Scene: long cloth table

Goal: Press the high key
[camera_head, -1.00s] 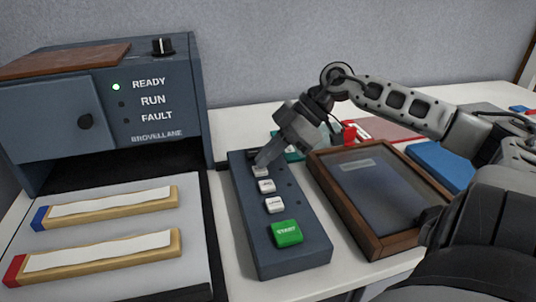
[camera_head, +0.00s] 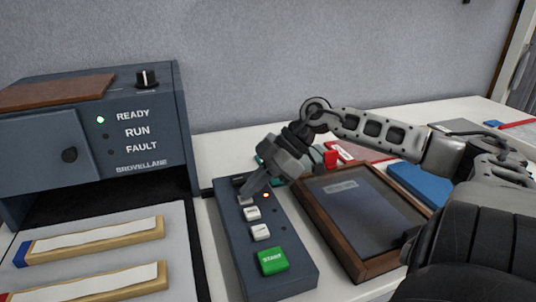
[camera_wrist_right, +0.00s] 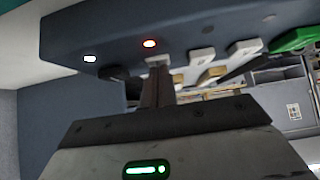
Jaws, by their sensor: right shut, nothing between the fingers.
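The dark control box (camera_head: 287,273) lies on the table with a column of white keys and a green START key (camera_head: 271,261). My right gripper (camera_head: 246,197) is shut and empty, pointing down at the farthest white key and partly covering it. In the wrist view its fingertips (camera_wrist_right: 157,72) meet or nearly meet that key (camera_wrist_right: 158,61); I cannot tell how far it is pressed. An amber lamp (camera_head: 267,195) beside this key is lit; it also shows in the wrist view (camera_wrist_right: 149,43). The nearer white keys (camera_head: 252,213) (camera_head: 260,232) are uncovered; their lettering is too small to read. My left gripper is out of view.
A grey machine (camera_head: 150,140) at the left has its green READY lamp (camera_head: 100,119) lit. Two wooden bars with white strips lie on a pale tray (camera_head: 190,265) before it. A wood-framed panel (camera_head: 312,213) stands close right of the box, below my right arm.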

